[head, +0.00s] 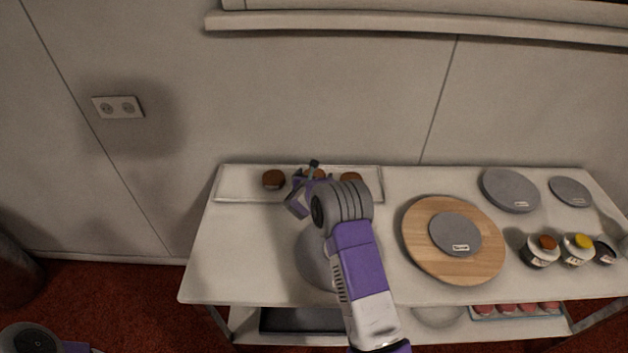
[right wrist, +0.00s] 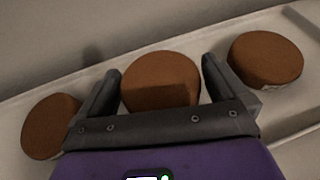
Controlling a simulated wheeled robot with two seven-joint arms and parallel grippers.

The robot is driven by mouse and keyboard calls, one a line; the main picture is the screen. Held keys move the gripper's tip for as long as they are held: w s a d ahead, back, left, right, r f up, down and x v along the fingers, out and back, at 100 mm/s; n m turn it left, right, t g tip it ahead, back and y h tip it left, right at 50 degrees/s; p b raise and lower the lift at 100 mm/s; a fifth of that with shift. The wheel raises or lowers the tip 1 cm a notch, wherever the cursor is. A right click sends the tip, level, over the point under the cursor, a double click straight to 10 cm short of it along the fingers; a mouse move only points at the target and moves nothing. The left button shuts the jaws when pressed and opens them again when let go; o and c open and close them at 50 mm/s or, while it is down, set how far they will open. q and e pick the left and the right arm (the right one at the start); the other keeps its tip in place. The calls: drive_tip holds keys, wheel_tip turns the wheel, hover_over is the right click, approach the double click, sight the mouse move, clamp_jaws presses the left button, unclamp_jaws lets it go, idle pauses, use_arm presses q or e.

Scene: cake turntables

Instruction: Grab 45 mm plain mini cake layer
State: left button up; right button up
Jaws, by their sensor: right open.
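Three round brown cake layers lie in a row on a long white tray (head: 235,192) at the table's back left. The left layer (head: 273,180) and right layer (head: 350,177) flank my right gripper (head: 307,175); the middle layer (head: 319,174) is partly hidden by it. In the right wrist view, my right gripper (right wrist: 160,76) is open, with a finger on each side of the middle layer (right wrist: 160,82). I cannot tell whether the fingers touch it. The left layer (right wrist: 50,127) and right layer (right wrist: 266,60) lie outside the fingers. No size marks show on the layers.
Right of my right arm are a wooden turntable (head: 420,248) with a grey labelled disc (head: 452,232), two more grey discs (head: 511,189) (head: 571,191) and small jars (head: 541,252). A round grey object (head: 311,262) is partly behind my arm. The table's front left is clear.

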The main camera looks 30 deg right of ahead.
drive_tip(key=shift+c, duration=0.5)
drive_tip(key=c, duration=0.7)
